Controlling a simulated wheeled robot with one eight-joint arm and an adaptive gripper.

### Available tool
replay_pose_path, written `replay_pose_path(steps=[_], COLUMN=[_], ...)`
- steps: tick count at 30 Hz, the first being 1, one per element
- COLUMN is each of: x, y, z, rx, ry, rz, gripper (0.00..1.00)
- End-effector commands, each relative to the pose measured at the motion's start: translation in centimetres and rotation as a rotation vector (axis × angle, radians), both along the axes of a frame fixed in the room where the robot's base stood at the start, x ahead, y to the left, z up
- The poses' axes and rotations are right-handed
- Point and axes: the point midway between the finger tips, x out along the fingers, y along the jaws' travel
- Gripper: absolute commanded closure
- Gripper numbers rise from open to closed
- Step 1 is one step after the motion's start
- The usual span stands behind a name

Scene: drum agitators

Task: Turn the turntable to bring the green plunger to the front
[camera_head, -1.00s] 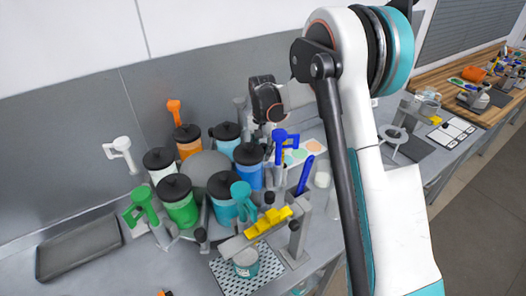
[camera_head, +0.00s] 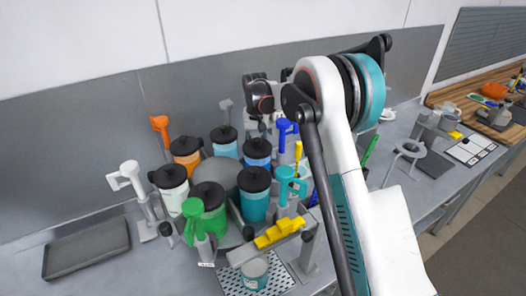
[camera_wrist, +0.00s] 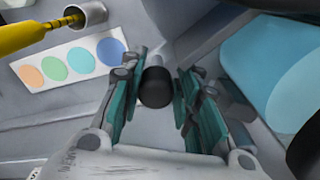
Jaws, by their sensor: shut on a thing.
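The green plunger (camera_head: 196,220) stands at the front left of the turntable, beside the green drum (camera_head: 210,206). The teal plunger (camera_head: 286,182) is at the front right, beside a teal drum (camera_head: 254,203). The yellow dispensing fixture (camera_head: 278,234) and a small cup (camera_head: 255,272) are at the front, right of the green plunger. The turntable's grey centre (camera_head: 219,172) shows between the drums. My gripper (camera_wrist: 155,92) has its fingers around a black knob (camera_wrist: 155,85) in the wrist view. In the head view my wrist is behind the drums and the fingers are hidden.
The white plunger (camera_head: 130,178), orange plunger (camera_head: 160,128) and blue plunger (camera_head: 284,130) stand around the turntable. A grey tray (camera_head: 87,250) lies at the left. A light blue drum (camera_wrist: 280,75) is close on my gripper's right. A card with coloured dots (camera_wrist: 70,65) lies left.

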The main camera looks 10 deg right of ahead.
Motion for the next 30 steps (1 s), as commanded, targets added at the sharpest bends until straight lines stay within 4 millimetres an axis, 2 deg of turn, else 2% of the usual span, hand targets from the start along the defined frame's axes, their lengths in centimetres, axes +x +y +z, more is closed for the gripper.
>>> replay_pose_path(steps=[15, 30], x=[3.4, 5.1], y=[4.4, 8.6], z=[-0.1, 0.0], rx=[-0.002, -0.002], ry=[0.000, 0.000], rz=[0.260, 0.471], gripper=[1.00, 1.00])
